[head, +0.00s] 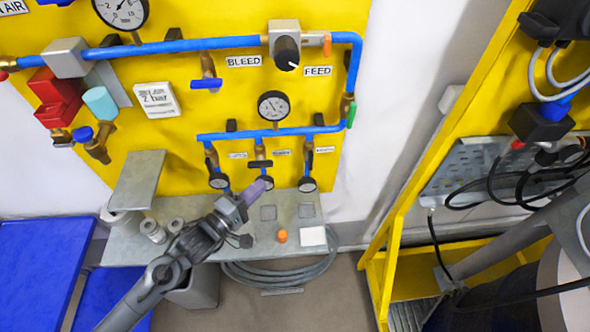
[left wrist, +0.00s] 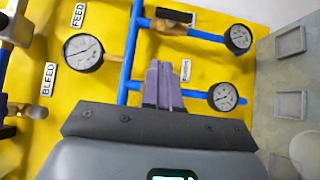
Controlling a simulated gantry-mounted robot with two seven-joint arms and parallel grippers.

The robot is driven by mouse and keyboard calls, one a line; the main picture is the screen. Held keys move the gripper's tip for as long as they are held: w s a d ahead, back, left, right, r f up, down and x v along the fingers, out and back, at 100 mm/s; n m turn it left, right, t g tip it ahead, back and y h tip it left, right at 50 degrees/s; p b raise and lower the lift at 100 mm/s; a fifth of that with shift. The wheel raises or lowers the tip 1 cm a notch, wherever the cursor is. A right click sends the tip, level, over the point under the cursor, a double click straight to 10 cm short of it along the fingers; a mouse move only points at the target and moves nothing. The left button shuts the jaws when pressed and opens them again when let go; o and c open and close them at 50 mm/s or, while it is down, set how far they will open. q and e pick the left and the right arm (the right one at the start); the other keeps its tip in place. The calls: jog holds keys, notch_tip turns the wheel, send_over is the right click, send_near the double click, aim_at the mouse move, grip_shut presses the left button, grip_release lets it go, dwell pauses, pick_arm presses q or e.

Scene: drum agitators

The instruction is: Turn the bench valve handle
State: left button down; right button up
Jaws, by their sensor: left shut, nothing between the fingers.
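Several small valves hang on the blue pipe of the yellow panel, each above a gauge. The middle one has a dark handle (head: 260,164) lying crosswise. The right one has a dark handle (head: 308,151) that points down; it shows in the left wrist view (left wrist: 175,15) as a black bar on brass. The left one has a dark handle (head: 212,158). I cannot tell which handle is the bench valve's. My left gripper (head: 257,188) is shut and empty, in front of the middle gauge, just below the middle valve. Its purple fingers (left wrist: 163,86) hide the middle handle in the wrist view.
A black selector knob (head: 287,53) sits higher up. A yellow frame (head: 390,260) with cables stands at right. A blue surface (head: 40,265) is at left.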

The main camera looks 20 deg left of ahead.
pick_arm(q)
jog(key=p, duration=0.1)
send_near(310, 161)
jog(key=w, duration=0.6)
jog(key=shift+w+d+r, duration=0.25)
jog(key=shift+w, duration=0.1)
pick_arm(e)
jog(key=shift+s+d+r, duration=0.1)
jog(key=shift+s+r, duration=0.15)
jog(key=shift+r, duration=0.1)
jog(key=shift+d, duration=0.1)
